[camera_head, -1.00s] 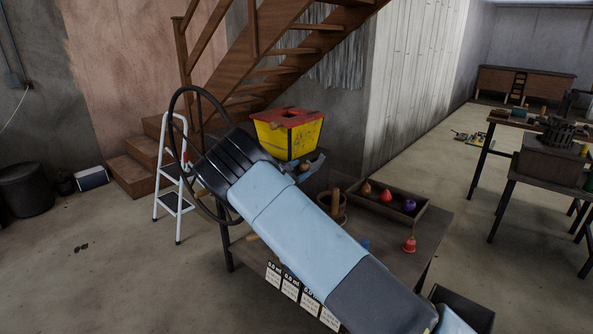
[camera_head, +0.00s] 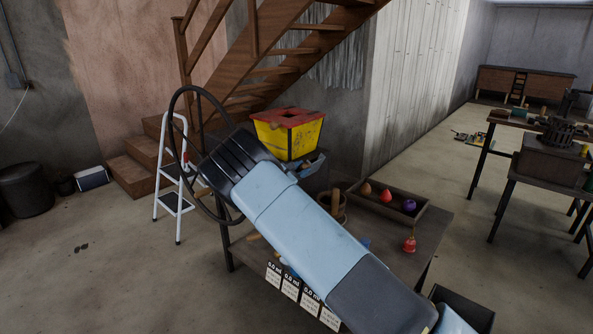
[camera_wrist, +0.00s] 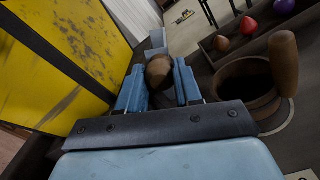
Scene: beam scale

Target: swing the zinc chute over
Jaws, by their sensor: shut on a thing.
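My gripper (camera_wrist: 159,82) is shut, its two blue fingers on either side of a round brown wooden knob (camera_wrist: 159,70) in the wrist view. A pale grey metal strip, which looks like the zinc chute (camera_wrist: 158,38), shows just beyond the knob; the rest is hidden by the fingers. The yellow hopper (camera_wrist: 75,50) is close on the left. In the head view the yellow hopper with a red rim (camera_head: 287,133) stands at the back of the table, and my blue fingers (camera_head: 309,166) are just below its right side. My wrist hides much there.
A pot (camera_wrist: 245,88) with an upright wooden handle (camera_wrist: 284,62) stands close right of my gripper. A tray (camera_head: 425,214) holds several coloured bulb-shaped pieces; a red one (camera_head: 409,245) is outside it. White cards (camera_head: 290,286) hang at the table's front edge.

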